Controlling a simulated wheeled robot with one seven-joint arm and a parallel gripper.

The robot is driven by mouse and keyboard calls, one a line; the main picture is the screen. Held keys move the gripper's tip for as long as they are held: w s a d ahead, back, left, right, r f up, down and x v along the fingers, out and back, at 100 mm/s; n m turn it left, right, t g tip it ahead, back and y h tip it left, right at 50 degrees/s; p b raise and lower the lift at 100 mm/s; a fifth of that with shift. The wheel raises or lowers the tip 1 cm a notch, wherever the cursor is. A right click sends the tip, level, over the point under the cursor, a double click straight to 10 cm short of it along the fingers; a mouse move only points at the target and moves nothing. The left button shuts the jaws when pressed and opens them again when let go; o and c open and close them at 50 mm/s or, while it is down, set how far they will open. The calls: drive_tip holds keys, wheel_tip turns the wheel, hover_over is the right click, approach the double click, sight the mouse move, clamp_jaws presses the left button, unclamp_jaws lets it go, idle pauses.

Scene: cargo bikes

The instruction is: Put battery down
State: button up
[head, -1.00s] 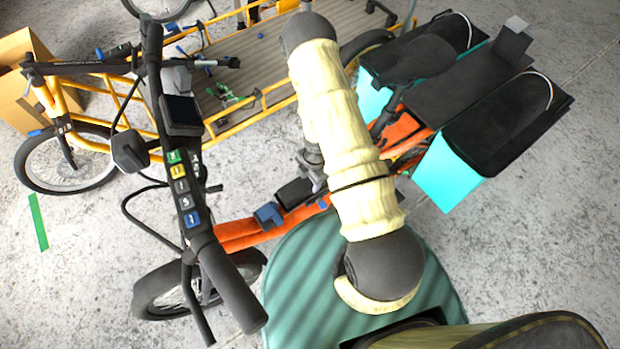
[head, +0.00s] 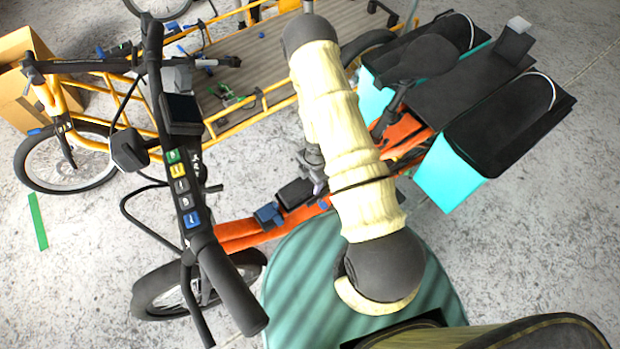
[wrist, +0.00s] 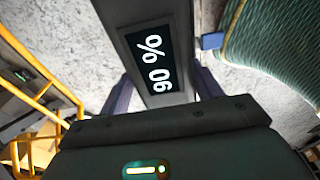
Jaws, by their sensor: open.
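A dark battery (wrist: 146,23) with a lit screen reading 90 % fills the upper middle of the wrist view. A black box on the orange bike's frame, which looks like this battery (head: 295,193), shows in the head view. My gripper (wrist: 164,90) is open, with one bluish finger on each side of the battery. Its fingers look apart from the battery's sides, but contact is hard to judge. In the head view, my arm hides most of my gripper (head: 318,178). The battery's underside is hidden.
The orange bike's handlebar (head: 228,285) rises at left, and its turquoise panniers (head: 450,178) stand at right. A blue part (head: 269,215) sits beside the black box. A yellow cargo bike (head: 222,132) stands behind. Bare concrete floor shows at far left and right.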

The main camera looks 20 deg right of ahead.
wheel_tip(320, 180, up, 13)
drive_tip(key=d+p, duration=0.1)
drive_tip(key=p, duration=0.3)
drive_tip(key=shift+d+p, duration=0.2)
drive_tip(key=shift+p, duration=0.15)
wheel_tip(320, 180, up, 16)
drive_tip(key=d+m+t+h, duration=0.1)
drive_tip(key=d+m+h, duration=0.1)
drive_tip(key=m, duration=0.8)
drive_tip(key=s+a+r+m+t, duration=0.1)
drive_tip(key=s+a+r+m, duration=0.2)
drive_tip(key=s+r+m, duration=0.5)
wheel_tip(320, 180, up, 5)
drive_tip(key=m, duration=0.3)
drive_tip(key=shift+a+m+t+y, duration=0.15)
drive_tip(key=shift+m+t+y, duration=0.15)
drive_tip(key=shift+t, duration=0.1)
drive_tip(key=shift+s, duration=0.1)
